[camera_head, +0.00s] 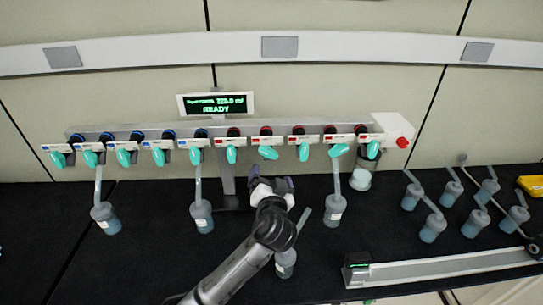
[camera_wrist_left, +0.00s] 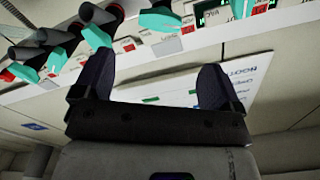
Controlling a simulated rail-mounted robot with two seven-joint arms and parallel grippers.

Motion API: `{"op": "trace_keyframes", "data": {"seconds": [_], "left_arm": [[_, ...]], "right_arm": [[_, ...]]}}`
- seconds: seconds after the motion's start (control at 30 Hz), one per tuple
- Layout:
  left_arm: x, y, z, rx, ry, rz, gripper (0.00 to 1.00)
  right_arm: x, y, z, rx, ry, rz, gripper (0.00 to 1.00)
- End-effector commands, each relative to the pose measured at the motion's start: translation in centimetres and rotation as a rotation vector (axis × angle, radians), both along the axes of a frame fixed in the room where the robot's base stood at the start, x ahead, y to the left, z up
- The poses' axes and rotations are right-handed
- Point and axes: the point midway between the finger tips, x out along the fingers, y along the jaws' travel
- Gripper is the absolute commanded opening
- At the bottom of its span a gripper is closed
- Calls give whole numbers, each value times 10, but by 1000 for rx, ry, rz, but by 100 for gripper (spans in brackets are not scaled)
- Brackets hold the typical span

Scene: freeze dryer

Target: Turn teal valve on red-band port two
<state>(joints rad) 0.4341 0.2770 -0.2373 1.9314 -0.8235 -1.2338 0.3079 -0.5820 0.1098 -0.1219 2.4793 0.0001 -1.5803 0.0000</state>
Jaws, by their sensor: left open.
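A rack of ports with teal valves runs along the back in the head view, blue-banded on the left and red-banded on the right. The first red valve (camera_head: 231,155) and third red valve (camera_head: 303,152) hang more upright. My left gripper (camera_head: 271,185) is below the second valve, apart from it. In the left wrist view my left gripper (camera_wrist_left: 155,85) is open and empty, with teal valves (camera_wrist_left: 155,21) beyond its fingers. My right gripper is not in view.
A display (camera_head: 216,104) reads READY above the rack. Flasks hang from some ports, including one at the right (camera_head: 335,211) and one at the left (camera_head: 202,216). A loose flask (camera_head: 286,262) stands beside my left arm. More flasks (camera_head: 433,229) stand at the right.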

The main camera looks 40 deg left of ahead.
Motion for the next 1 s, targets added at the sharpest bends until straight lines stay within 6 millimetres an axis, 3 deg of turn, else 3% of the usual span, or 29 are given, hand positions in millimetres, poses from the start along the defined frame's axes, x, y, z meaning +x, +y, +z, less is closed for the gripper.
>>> {"op": "trace_keyframes", "data": {"seconds": [0.2,0.5,1.0], "left_arm": [[31,29,1,2,2,4,90],[62,55,1,1,2,2,90],[72,64,0,-1,1,1,90]], "right_arm": [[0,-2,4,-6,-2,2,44],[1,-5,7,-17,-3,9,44],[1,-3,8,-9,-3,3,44]]}}
